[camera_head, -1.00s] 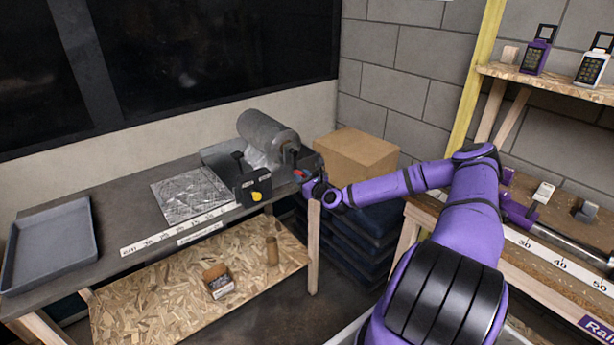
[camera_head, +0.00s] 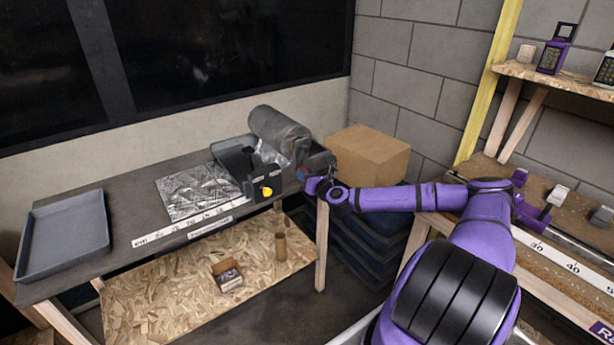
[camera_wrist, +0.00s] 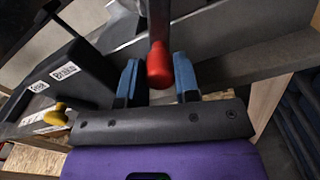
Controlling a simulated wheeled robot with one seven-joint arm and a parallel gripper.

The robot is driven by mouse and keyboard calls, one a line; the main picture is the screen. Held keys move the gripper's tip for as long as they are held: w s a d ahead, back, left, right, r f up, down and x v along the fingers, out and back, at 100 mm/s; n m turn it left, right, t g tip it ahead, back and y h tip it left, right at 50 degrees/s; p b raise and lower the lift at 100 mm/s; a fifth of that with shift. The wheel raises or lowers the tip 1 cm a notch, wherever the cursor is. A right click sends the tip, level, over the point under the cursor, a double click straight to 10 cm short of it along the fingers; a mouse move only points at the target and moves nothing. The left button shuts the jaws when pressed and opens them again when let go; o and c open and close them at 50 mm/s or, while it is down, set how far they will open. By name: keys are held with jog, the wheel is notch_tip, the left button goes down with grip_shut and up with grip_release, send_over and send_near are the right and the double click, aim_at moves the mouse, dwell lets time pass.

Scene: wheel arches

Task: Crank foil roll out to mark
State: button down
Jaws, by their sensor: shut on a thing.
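The foil roll (camera_head: 278,132) sits in its dispenser at the right end of the workbench. A sheet of foil (camera_head: 197,191) lies flat on the bench to its left. A printed scale strip (camera_head: 180,231) runs along the bench's front edge. My gripper (camera_head: 316,178) is at the dispenser's right side, partly hidden by my wrist. In the wrist view, the red crank knob (camera_wrist: 160,66) is between the blue fingertips of my gripper (camera_wrist: 159,80), which is shut on it. The dispenser's black block with a yellow knob (camera_head: 267,190) stands in front of the roll.
A grey tray (camera_head: 64,262) rests on the bench's left end. A cardboard box (camera_head: 368,153) sits on dark stacked crates (camera_head: 378,228) right of the bench. A small open box (camera_head: 228,276) and a brown cylinder (camera_head: 281,248) stand on the lower shelf.

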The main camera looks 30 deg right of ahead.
jog(key=c, duration=0.8)
grip_release()
jog(key=shift+c, duration=0.2)
jog(key=shift+s, duration=0.1)
jog(key=s, duration=1)
jog(key=shift+s+d, duration=0.2)
jog(key=shift+s, duration=0.15)
